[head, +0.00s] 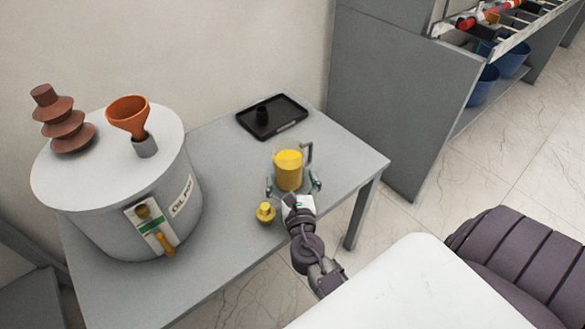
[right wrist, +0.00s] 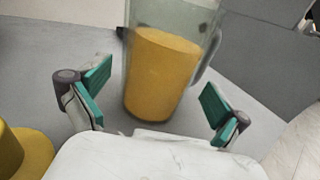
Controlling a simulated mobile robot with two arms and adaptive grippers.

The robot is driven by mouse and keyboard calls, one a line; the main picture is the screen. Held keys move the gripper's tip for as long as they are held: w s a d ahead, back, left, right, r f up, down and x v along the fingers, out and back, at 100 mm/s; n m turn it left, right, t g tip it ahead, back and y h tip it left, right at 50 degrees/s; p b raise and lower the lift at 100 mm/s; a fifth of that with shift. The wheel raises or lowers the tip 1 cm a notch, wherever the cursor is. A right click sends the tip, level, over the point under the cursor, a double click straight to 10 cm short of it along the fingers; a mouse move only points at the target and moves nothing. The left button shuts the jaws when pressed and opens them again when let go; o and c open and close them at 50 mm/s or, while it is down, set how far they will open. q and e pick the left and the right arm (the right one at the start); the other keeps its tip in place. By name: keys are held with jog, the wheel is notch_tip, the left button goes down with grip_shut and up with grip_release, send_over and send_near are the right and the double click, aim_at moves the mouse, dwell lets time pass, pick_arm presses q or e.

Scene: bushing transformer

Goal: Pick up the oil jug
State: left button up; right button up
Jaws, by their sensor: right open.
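The oil jug (head: 289,170) is a clear jug with yellow oil in it and a handle on its right side. It stands upright on the grey table (head: 225,155). My right gripper (head: 293,187) is open at the near side of the jug, with a finger to each side. In the right wrist view the jug (right wrist: 165,75) stands between and beyond the open fingers of the gripper (right wrist: 158,98), with gaps on both sides. My left gripper is not in view.
A small yellow cap-like piece (head: 265,212) sits left of my right gripper. A black tray (head: 272,117) lies behind the jug. A grey transformer tank (head: 110,185) with an orange funnel (head: 128,116) and brown bushing (head: 63,120) fills the left. A shelf unit (head: 405,100) stands right.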

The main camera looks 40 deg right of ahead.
aim_at(287, 157)
jog(key=x, duration=0.5)
jog(key=shift+w, duration=0.1)
jog(key=c, duration=1.6)
jog(key=shift+r, duration=0.1)
jog(key=shift+c, duration=0.2)
jog(key=shift+r, duration=0.15)
